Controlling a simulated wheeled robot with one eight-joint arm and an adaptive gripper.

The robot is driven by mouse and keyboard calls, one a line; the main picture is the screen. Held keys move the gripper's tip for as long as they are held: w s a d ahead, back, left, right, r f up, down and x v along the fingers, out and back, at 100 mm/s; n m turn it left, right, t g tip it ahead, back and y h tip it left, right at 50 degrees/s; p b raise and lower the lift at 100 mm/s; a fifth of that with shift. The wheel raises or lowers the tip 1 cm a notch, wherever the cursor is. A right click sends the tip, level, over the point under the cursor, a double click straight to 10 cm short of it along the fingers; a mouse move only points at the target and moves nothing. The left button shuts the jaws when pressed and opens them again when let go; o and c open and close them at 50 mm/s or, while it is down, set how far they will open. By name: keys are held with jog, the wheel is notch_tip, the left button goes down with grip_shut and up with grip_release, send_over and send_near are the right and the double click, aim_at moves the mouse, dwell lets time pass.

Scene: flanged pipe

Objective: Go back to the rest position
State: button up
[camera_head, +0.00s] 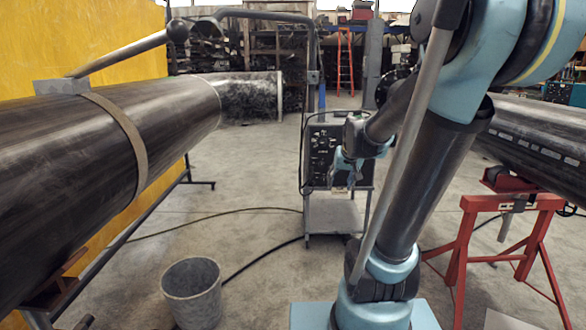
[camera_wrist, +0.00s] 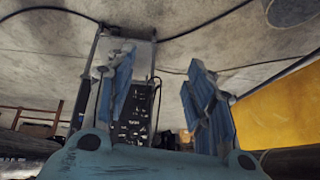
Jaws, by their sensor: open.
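My gripper (camera_head: 345,178) is near the middle of the head view, in front of the welding machine (camera_head: 325,150) as seen from my body. In the wrist view its two blue fingers (camera_wrist: 160,62) stand well apart, open, with nothing between them. The machine's dark panel (camera_wrist: 138,112) shows behind the fingers, with the picture turned over so that the floor is at the top. My arm rises on the right of the head view and bends down to the gripper. No mark of a rest position is visible.
A large dark pipe (camera_head: 70,150) with a strap lies at left, before a yellow panel (camera_head: 80,35). Another pipe (camera_head: 545,130) rests on a red stand (camera_head: 510,205) at right. A grey bucket (camera_head: 192,290) and cables lie on the floor. The middle floor (camera_head: 255,185) is mostly clear.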

jog(key=s+d+f+g, duration=0.1)
jog(key=s+f, duration=0.3)
jog(key=s, duration=0.8)
jog(key=s+d+f+g+h, duration=0.1)
jog(key=s+f+g, duration=0.2)
jog(key=s, duration=0.9)
jog(key=shift+f+n, duration=0.3)
jog(key=shift+f, duration=0.35)
jog(key=shift+w+f, duration=0.2)
jog(key=shift+w, duration=0.2)
